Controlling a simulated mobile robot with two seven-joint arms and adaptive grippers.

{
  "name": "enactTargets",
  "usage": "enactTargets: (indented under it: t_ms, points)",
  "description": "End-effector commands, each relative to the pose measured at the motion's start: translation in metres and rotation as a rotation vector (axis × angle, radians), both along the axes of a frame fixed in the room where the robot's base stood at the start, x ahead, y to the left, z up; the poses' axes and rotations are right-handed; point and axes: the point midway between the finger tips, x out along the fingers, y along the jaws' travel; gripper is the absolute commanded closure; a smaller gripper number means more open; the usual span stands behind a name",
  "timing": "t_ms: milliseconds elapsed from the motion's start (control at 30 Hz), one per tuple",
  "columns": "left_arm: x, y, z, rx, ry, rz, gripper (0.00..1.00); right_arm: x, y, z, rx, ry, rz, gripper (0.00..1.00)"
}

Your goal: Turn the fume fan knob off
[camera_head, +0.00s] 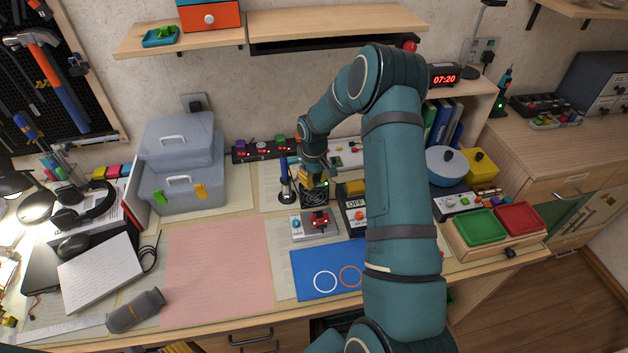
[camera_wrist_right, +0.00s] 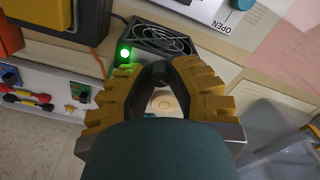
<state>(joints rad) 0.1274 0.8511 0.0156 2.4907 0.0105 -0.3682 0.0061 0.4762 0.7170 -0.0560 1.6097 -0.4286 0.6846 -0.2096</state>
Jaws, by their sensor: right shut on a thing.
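The fume fan (camera_head: 314,202) is a small dark unit with a grille, standing at the back middle of the desk. In the right wrist view its black grille (camera_wrist_right: 165,40) shows just beyond my fingertips, with a lit green lamp (camera_wrist_right: 124,53) beside it. My right gripper (camera_head: 312,184) reaches down behind the fan's top, and its yellow-padded fingers (camera_wrist_right: 158,74) are closed around a small dark part, which looks like the fan knob. The fingers hide most of it, so its turn angle cannot be told. My left gripper is not in view.
A soldering iron stand (camera_head: 286,190) is close at the left of the fan. A panel with a red part (camera_head: 318,220) lies in front, and an OFF-marked box (camera_head: 355,212) stands at the right. A blue mat (camera_head: 315,283) and pink sheet (camera_head: 218,270) lie nearer.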

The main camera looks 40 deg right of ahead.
Motion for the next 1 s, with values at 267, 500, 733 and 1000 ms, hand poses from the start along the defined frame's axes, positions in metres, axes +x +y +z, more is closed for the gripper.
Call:
enactTargets:
  t_ms: [267, 500, 733, 1000]
  points:
    - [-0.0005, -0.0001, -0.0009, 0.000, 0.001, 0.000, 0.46, 0.0007, -0.0004, 0.0009, -0.001, -0.002, 0.260, 1.00]
    - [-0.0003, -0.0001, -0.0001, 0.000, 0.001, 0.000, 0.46, 0.0005, -0.0005, 0.0010, -0.001, -0.002, 0.480, 1.00]
    - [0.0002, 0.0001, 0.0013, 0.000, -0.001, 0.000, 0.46, 0.0006, -0.0004, 0.0010, -0.002, -0.001, 0.649, 1.00]
    - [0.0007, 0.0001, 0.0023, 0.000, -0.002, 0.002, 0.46, 0.0005, -0.0004, 0.0008, -0.002, -0.001, 0.768, 1.00]
